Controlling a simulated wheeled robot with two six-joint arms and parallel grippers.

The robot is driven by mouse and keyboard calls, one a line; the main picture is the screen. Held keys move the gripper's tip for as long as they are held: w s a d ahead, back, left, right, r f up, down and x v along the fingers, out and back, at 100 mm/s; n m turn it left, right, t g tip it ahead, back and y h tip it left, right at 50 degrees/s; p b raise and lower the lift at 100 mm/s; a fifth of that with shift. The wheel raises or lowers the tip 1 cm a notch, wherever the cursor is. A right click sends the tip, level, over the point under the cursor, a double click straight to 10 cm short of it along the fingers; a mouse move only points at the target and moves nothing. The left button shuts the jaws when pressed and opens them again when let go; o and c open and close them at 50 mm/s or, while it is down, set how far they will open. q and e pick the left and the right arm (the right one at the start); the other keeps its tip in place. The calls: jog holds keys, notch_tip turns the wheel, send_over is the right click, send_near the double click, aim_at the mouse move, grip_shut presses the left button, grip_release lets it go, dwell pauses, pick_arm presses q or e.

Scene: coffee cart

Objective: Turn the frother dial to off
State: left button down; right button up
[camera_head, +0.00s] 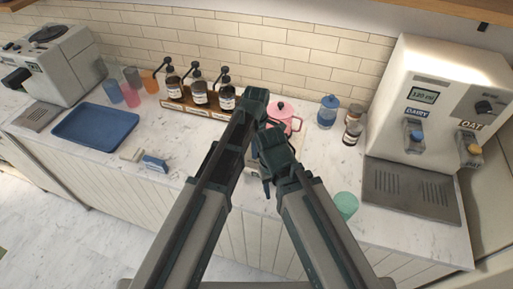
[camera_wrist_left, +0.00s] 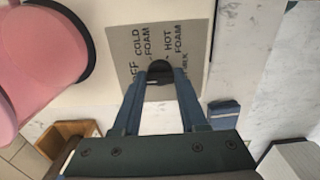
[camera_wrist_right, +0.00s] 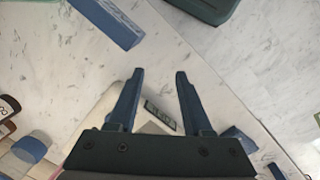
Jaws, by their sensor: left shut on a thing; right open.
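The frother has a pink pitcher (camera_head: 283,112) on a pale base, mostly hidden by my arms in the head view. In the left wrist view its grey label plate (camera_wrist_left: 195,85) reads cold foam and hot foam, with part of "off" at the left. The black dial (camera_wrist_left: 160,70) sits on this plate. My left gripper (camera_wrist_left: 160,78) is shut on the dial, a finger on each side of it. The pitcher's pink side (camera_wrist_left: 35,60) is left of the plate. Which mark the dial points at cannot be told. My right gripper (camera_wrist_right: 159,76) is open and empty over the marble counter.
A wooden rack of pump bottles (camera_head: 200,94) and a blue tray (camera_head: 96,128) are to the left. A blue block (camera_head: 155,164) lies near the front edge. A green cup (camera_head: 346,205) and the dairy and oat dispenser (camera_head: 440,105) are to the right.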

pick_arm(q)
jog(key=shift+c, duration=2.2)
grip_release()
pick_arm(e)
jog(key=shift+r, duration=0.1)
pick_arm(q)
notch_tip(320, 180, up, 14)
jog(key=p, duration=1.3)
jog(key=shift+p, duration=0.4)
pick_arm(e)
notch_tip(320, 180, up, 14)
jog(key=shift+f, duration=0.2)
pick_arm(q)
jog(key=shift+f, duration=0.15)
